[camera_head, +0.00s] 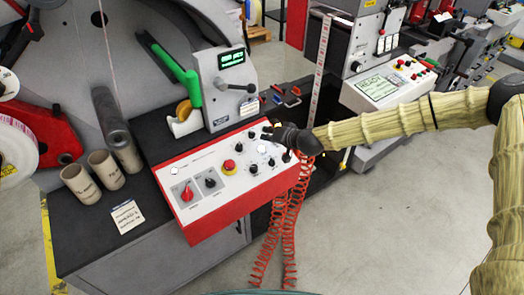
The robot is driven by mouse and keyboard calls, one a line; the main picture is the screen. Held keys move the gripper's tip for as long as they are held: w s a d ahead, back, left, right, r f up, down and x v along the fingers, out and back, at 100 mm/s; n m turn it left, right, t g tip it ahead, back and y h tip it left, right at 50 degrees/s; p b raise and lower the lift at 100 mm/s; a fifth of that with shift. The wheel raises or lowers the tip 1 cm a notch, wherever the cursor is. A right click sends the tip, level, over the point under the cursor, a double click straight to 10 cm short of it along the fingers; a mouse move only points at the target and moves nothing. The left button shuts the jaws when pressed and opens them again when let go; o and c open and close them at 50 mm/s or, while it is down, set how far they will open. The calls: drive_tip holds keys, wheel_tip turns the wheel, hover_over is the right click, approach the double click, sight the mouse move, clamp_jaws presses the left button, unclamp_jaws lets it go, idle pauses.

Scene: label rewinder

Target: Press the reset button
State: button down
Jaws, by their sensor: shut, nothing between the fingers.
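A red control box with a white sloped top (215,200) stands on the dark bench. The labels are too small to read, so I cannot tell which is the reset button. My gripper (269,133) is shut and empty, over the panel's far right end. It hides part of that end; contact cannot be told.
A grey unit with a green display (232,60) and a lever stands behind the box. Red coiled hoses (290,215) hang at the right. Another machine panel (380,86) stands back right. Floor is clear front right.

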drive_tip(key=shift+w+a+f+b, duration=0.1)
drive_tip(key=shift+w+f+b, duration=0.05)
drive_tip(key=shift+f+b, duration=0.45)
drive_tip(key=shift+w+a+f+b, duration=0.15)
drive_tip(key=shift+f+b, duration=0.2)
drive_tip(key=shift+f, duration=0.4)
drive_tip(key=shift+w+a+f+b, duration=0.1)
drive_tip(key=shift+w+f+b, duration=0.05)
drive_tip(key=shift+f+b, duration=0.45)
drive_tip(key=shift+w+a+f+b, duration=0.15)
drive_tip(key=shift+f+b, duration=0.75)
drive_tip(key=shift+b, duration=0.1)
idle(0.8)
drive_tip(key=shift+r, duration=0.1)
idle(0.3)
drive_tip(key=shift+s+r+p, duration=0.2)
drive_tip(key=shift+r+p, duration=0.1)
drive_tip(key=shift+r, duration=0.45)
drive_tip(key=shift+s+d+r+p, duration=0.2)
drive_tip(key=shift+r+p, duration=0.2)
drive_tip(key=shift+r, duration=0.4)
drive_tip(key=shift+s+d+r+p, duration=0.15)
drive_tip(key=shift+r+p, duration=0.2)
drive_tip(key=shift+r, duration=0.45)
drive_tip(key=shift+s+d+r+p, duration=0.2)
drive_tip(key=shift+r+p, duration=0.2)
drive_tip(key=shift+r, duration=0.4)
